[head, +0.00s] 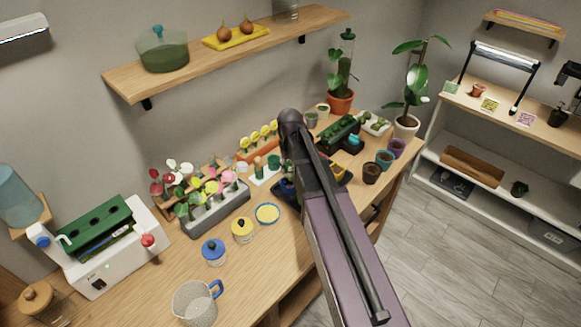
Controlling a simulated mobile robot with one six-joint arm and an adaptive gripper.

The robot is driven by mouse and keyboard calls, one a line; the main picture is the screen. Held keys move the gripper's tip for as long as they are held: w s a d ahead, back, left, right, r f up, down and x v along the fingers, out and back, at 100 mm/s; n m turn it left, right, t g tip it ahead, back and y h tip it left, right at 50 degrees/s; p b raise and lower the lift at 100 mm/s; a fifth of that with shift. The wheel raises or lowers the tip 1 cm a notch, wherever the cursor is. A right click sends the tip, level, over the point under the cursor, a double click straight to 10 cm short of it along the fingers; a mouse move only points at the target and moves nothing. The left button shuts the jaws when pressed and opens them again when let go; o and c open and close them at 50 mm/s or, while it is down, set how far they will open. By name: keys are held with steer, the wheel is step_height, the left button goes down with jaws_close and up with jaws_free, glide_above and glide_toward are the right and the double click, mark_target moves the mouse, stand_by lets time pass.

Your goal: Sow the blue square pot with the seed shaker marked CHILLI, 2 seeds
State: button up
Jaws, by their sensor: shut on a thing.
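My arm crosses the middle of the bench and hides what lies behind it; my gripper does not show. Small containers with green parts (273,163) stand on a white holder left of my arm. I cannot tell whether they are seed shakers, and no CHILLI label is readable.
Jars with a blue lid (213,246) and a yellow lid (242,224), a round dish (267,213) and a mug (196,300) stand at the front. A flower planter (215,210) is behind them. Round pots (372,172) stand right of my arm. A shelf (225,50) hangs above.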

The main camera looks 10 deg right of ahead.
steer(key=shift+f+b, duration=0.4)
steer(key=shift+b, duration=0.05)
stand_by(1.8)
steer(key=shift+r, duration=0.1)
steer(key=shift+r+p, duration=3.4)
steer(key=shift+p, duration=0.15)
steer(key=shift+f, duration=0.2)
steer(key=shift+f+b, duration=2.75)
steer(key=shift+b, duration=0.2)
steer(key=shift+f+b, duration=0.55)
